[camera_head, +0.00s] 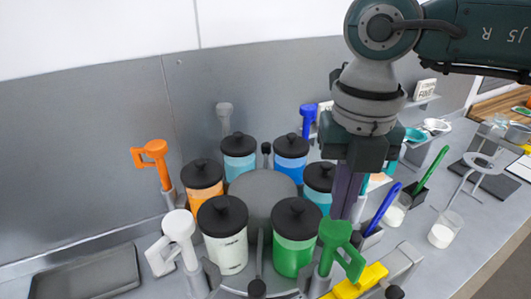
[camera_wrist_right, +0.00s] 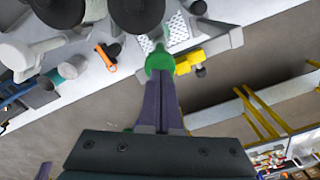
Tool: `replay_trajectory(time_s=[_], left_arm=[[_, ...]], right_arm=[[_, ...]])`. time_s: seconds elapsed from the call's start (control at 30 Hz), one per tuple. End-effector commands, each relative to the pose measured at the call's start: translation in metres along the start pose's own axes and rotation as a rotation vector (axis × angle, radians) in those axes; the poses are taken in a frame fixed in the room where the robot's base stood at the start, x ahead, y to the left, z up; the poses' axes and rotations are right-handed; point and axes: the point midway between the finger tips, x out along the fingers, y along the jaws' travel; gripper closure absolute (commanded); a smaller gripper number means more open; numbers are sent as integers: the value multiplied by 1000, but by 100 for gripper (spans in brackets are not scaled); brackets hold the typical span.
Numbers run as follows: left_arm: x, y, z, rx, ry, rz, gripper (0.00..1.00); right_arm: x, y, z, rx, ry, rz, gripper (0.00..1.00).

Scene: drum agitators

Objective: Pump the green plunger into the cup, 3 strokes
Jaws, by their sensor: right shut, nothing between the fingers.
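The green plunger (camera_head: 335,234) stands at the front right of the drum cluster, with a side handle, beside the green drum (camera_head: 292,255) with its black lid. My right gripper (camera_head: 343,216) points down just above and behind the plunger's head, its fingers together with nothing between them. In the right wrist view the green plunger head (camera_wrist_right: 158,60) sits right at the fingertips (camera_wrist_right: 161,82); I cannot tell whether they touch. A clear cup with white contents (camera_head: 444,232) stands to the right on the bench. Which cup belongs to the green drum is unclear. My left gripper is out of view.
An orange plunger (camera_head: 152,160), a white plunger (camera_head: 178,228) and blue plungers ring the other drums. A yellow part (camera_head: 358,282) lies near the green plunger's base. A dark tray (camera_head: 87,276) is at left.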

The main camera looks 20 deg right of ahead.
Motion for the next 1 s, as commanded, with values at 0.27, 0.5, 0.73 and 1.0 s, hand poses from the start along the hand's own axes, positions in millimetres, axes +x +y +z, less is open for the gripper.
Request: replay_trajectory(time_s=[0.27,0.5,0.73,1.0], left_arm=[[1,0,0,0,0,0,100],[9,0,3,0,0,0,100],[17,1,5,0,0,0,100],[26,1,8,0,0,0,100]], right_arm=[[1,0,0,0,0,0,100],[10,0,0,0,1,0,100],[19,0,0,0,1,0,100],[30,0,0,0,1,0,100]])
